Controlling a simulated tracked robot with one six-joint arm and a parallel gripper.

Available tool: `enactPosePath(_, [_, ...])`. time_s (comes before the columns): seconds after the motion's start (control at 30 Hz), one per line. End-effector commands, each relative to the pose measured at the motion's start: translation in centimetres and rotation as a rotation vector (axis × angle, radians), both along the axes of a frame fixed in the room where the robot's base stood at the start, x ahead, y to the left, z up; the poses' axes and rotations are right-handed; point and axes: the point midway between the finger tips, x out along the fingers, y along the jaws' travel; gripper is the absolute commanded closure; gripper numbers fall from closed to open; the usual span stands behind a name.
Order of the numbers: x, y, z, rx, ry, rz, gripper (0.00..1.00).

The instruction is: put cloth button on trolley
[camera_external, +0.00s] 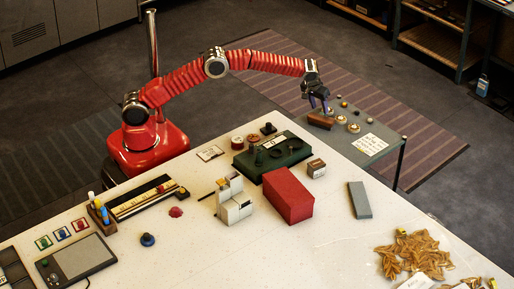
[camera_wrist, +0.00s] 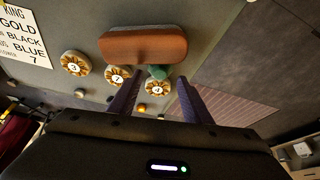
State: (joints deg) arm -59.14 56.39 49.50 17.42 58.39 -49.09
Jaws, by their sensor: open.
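The trolley (camera_external: 385,128) is the small grey table beyond the big white table; its top also fills much of the wrist view (camera_wrist: 75,22). My gripper (camera_external: 320,106) is over the trolley, pointing down. In the wrist view its two purple fingers (camera_wrist: 160,80) are apart. A small green rounded piece (camera_wrist: 158,72), possibly the cloth button, shows between the fingertips, beside a brown block (camera_wrist: 143,46). I cannot tell whether it touches the block or a finger. I cannot make it out in the external view.
Gold rosettes with numbers (camera_wrist: 75,63) lie close to the brown block, and small round knobs sit nearby. A lettered card (camera_wrist: 22,35) lies on the trolley. The white table (camera_external: 330,240) holds a red box (camera_external: 288,196), a green stand (camera_external: 270,155) and a brown pile (camera_external: 415,254).

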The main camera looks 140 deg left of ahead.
Motion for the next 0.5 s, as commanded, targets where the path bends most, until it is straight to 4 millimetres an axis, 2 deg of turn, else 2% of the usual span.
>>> enactPosePath(0.1, [0.2, -0.7, 2.2, 0.004, -0.003, 0.000, 0.55])
enactPosePath(0.3, [0.4, -1.9, 5.1, 0.003, -0.002, 0.001, 0.55])
enactPosePath(0.5, [0.5, -2.5, 6.6, 0.003, -0.001, 0.001, 0.55])
